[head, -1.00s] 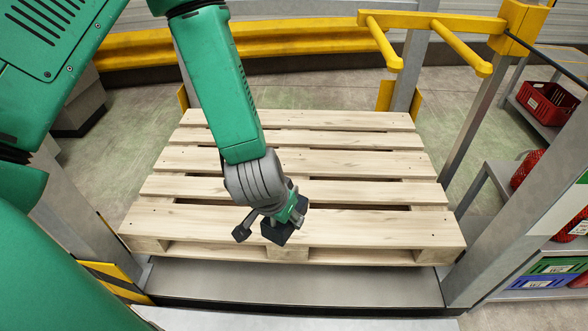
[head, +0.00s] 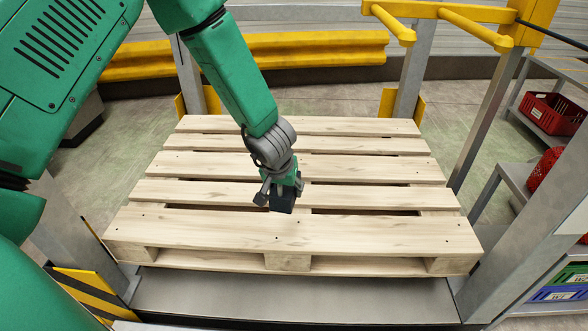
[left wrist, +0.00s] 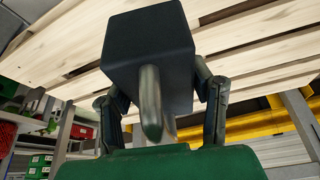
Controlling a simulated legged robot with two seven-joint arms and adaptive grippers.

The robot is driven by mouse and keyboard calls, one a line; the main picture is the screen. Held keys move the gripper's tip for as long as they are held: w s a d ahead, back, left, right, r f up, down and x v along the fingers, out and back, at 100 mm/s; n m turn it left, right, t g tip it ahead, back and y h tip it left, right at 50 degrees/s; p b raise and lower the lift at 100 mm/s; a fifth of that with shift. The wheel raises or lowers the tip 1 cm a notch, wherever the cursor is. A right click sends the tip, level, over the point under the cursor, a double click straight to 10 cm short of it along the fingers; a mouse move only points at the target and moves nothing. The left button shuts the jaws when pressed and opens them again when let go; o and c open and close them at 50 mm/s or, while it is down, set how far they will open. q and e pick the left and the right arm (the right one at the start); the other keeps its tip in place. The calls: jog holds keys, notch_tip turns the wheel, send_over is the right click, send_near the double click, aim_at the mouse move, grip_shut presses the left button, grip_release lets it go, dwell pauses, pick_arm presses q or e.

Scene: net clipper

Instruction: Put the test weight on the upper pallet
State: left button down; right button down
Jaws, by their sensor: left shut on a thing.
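The test weight is a dark block (head: 283,202) with a bent metal handle; the block and handle show large in the left wrist view (left wrist: 148,45). My left gripper (head: 281,191) is shut on it, with one dark finger on each side of the block in the left wrist view (left wrist: 160,97). The weight is over the front half of the pale wooden upper pallet (head: 190,228), near the gap behind its front board. I cannot tell whether its underside touches the boards. My right gripper is not in view.
The pallet's top is otherwise bare. A yellow rail (head: 320,48) runs behind it, and a yellow-armed frame (head: 440,12) stands at the back right. Grey posts flank the pallet. Shelves at the right hold a red crate (head: 547,112) and coloured bins (head: 562,272).

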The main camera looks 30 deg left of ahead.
pick_arm(q)
jog(key=w+a+f+n+y, duration=0.15)
jog(key=w+a+f, duration=0.35)
jog(key=a+f, duration=0.5)
jog(key=b, duration=0.4)
send_over(263, 212)
jog(key=s, duration=0.1)
jog(key=shift+n+h, duration=0.25)
jog(key=shift+n, duration=0.1)
jog(key=f, duration=0.4)
jog(key=shift+d+f, duration=0.35)
jog(key=shift+f+b, duration=0.55)
jog(key=shift+f, duration=0.1)
jog(key=shift+f+b, duration=0.95)
jog(key=shift+f, duration=0.6)
jog(key=shift+s, duration=0.1)
jog(key=c, duration=0.7)
grip_release()
jog(key=shift+s, duration=0.2)
jog(key=shift+d, duration=0.1)
